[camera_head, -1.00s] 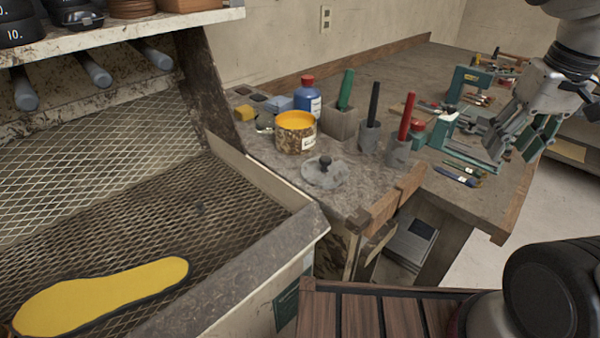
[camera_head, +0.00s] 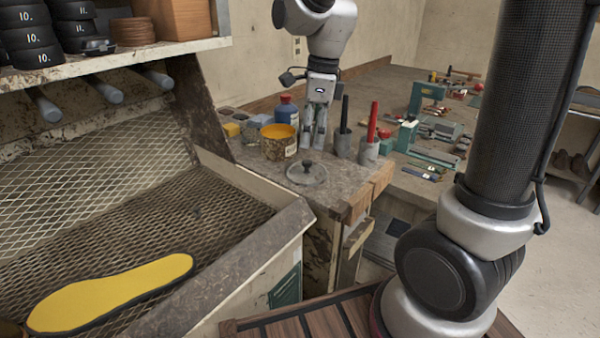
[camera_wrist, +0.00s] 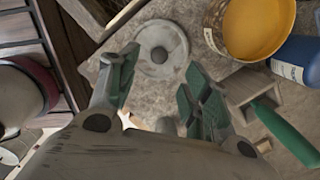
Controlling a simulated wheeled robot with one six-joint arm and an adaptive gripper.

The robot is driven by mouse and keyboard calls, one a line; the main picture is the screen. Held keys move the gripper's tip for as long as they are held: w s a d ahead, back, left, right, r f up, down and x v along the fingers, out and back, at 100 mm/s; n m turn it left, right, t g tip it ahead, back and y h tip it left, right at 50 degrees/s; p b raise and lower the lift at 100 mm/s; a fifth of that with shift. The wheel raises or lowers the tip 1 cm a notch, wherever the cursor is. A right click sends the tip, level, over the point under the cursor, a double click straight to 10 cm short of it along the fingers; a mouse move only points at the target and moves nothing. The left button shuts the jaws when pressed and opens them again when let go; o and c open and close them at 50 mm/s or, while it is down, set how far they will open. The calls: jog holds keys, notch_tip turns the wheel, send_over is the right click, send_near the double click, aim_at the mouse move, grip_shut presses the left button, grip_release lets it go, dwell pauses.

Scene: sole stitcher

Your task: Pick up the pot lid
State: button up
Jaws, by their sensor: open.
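The pot lid (camera_head: 307,173) is a round grey disc with a dark knob, lying flat near the front corner of the workbench (camera_head: 345,203). My gripper (camera_head: 313,132) points down behind the lid, between the glue pot and the tool holders, with space between it and the lid. In the wrist view, the lid (camera_wrist: 162,48) lies beyond the open fingers (camera_wrist: 160,88), roughly in line with the gap between them. The gripper is empty.
An open pot of yellow glue (camera_head: 278,142) and a blue bottle (camera_head: 287,108) stand left of my gripper. Holders with black (camera_head: 344,115) and red (camera_head: 372,122) handles stand to its right. A mesh tray with a yellow sole (camera_head: 110,290) is at left.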

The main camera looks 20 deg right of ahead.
aim_at(307, 160)
jog(key=shift+f, duration=0.25)
jog(key=shift+m, duration=0.3)
jog(key=f, duration=0.5)
jog(key=a+f, duration=0.1)
jog(key=f, duration=0.1)
jog(key=shift+w+f, duration=0.15)
grip_shut()
